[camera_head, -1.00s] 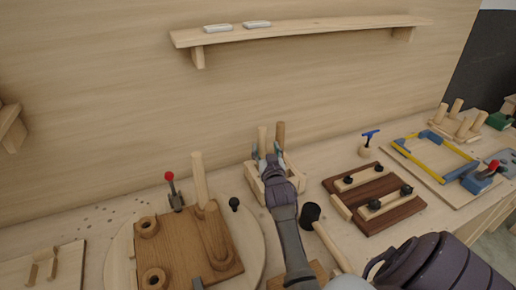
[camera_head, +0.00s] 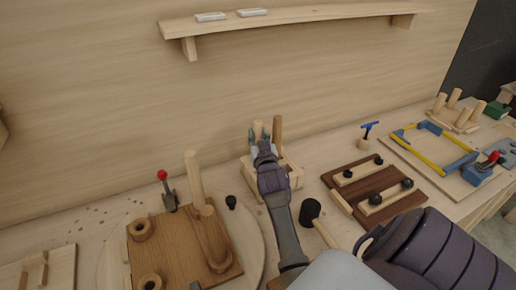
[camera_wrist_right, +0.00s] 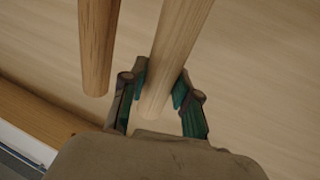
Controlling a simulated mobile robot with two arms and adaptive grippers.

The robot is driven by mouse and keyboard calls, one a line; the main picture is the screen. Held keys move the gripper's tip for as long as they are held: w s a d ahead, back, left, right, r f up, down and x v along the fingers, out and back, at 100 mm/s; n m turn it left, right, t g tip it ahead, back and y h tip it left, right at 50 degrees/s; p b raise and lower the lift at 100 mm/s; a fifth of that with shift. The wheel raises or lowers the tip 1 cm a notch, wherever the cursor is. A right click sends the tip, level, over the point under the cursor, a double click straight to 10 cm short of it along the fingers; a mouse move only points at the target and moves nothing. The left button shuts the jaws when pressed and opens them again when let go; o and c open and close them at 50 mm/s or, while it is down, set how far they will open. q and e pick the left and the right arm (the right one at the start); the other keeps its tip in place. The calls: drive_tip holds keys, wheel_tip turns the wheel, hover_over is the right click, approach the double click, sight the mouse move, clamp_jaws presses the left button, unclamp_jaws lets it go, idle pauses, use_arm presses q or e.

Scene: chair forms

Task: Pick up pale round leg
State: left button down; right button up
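The pale round leg (camera_head: 257,128) stands upright in a light wooden holder (camera_head: 290,180) near the back wall. My right gripper (camera_head: 259,138) is at the leg's upper part, one finger on each side. In the right wrist view the gripper (camera_wrist_right: 161,90) has its green-padded fingertips against both sides of the pale leg (camera_wrist_right: 178,40). A darker round leg (camera_head: 277,130) stands just right of it, apart from the fingers; it also shows in the wrist view (camera_wrist_right: 97,45). My gripper and wrist hide part of the holder. My left gripper is out of view.
A brown board with pegs and rings (camera_head: 170,250) lies on a round turntable (camera_head: 255,240) to the left. A black-headed mallet (camera_head: 311,211) and a dark slatted panel (camera_head: 385,200) lie to the right. A wall shelf (camera_head: 300,15) hangs above.

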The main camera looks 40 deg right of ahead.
sight(258, 122)
drive_tip(key=shift+w+d+f, duration=0.15)
drive_tip(key=shift+w+f, duration=0.05)
drive_tip(key=shift+f, duration=0.2)
clamp_jaws()
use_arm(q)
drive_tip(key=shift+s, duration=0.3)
use_arm(e)
drive_tip(key=shift+s, duration=0.1)
drive_tip(key=shift+r, duration=0.35)
wheel_tip(258, 122, up, 9)
drive_tip(key=shift+f+b, duration=0.1)
drive_tip(key=shift+b, duration=0.7)
drive_tip(key=shift+r, duration=0.4)
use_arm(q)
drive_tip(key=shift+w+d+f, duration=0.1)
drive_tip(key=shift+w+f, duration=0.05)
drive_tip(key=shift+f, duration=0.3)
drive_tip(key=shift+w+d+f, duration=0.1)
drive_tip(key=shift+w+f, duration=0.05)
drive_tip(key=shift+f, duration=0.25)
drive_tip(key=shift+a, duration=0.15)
